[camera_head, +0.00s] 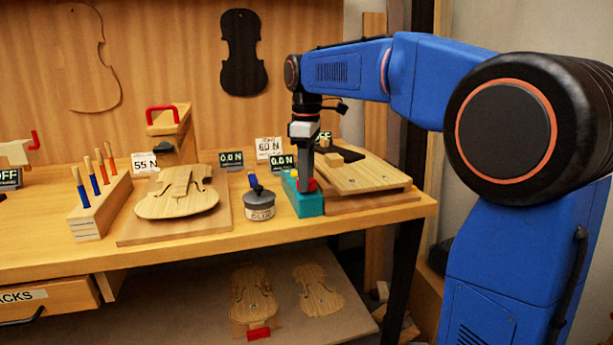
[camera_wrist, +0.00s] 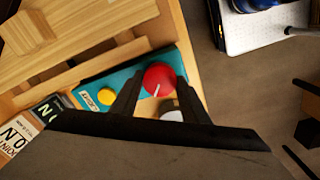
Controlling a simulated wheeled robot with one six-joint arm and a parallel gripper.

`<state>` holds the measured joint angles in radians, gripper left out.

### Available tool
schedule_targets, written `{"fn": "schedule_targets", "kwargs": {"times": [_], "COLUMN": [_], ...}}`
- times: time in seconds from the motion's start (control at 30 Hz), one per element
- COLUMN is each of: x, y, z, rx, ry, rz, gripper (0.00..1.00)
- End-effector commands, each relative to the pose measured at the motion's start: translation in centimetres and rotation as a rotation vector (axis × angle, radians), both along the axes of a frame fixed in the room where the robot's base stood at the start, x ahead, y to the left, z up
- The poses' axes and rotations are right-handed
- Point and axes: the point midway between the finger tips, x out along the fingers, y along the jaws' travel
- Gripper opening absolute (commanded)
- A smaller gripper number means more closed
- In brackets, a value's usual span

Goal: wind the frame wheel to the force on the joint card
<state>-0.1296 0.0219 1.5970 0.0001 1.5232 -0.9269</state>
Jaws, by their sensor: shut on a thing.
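The frame wheel is a red knob with a white line, on a teal box (camera_head: 308,205) near the bench's right end. In the wrist view the red wheel (camera_wrist: 158,77) sits between the two dark fingers of my gripper (camera_wrist: 161,82), which is shut on it. In the head view my gripper (camera_head: 307,181) points down over the box and mostly hides the wheel. A white card reading about 60 N (camera_head: 269,148) stands behind. A display (camera_head: 282,162) beside the box reads 0.0 N. In the wrist view part of the joint card (camera_wrist: 14,135) shows, cut off.
A yellow button (camera_wrist: 106,96) is on the teal box. A grey pot (camera_head: 259,207) with a brush stands left. Further left are a violin body (camera_head: 177,192), a 55 N card (camera_head: 144,163) and another 0.0 N display (camera_head: 231,160).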

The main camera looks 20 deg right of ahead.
Motion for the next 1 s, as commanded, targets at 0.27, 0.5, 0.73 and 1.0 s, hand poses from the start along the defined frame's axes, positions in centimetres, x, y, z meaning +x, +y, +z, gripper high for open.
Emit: {"fn": "schedule_targets", "kwargs": {"times": [0.27,0.5,0.73,1.0], "x": [0.02,0.03,0.04,0.04], "y": [0.0,0.01,0.0,0.0], "z": [0.05,0.05,0.06,0.07], "rx": [0.0,0.0,0.0,0.0], "ry": [-0.001,-0.001,-0.003,-0.003], "rz": [-0.262,-0.489,-0.708,-0.964], "gripper": [0.19,0.19,0.19,0.19]}}
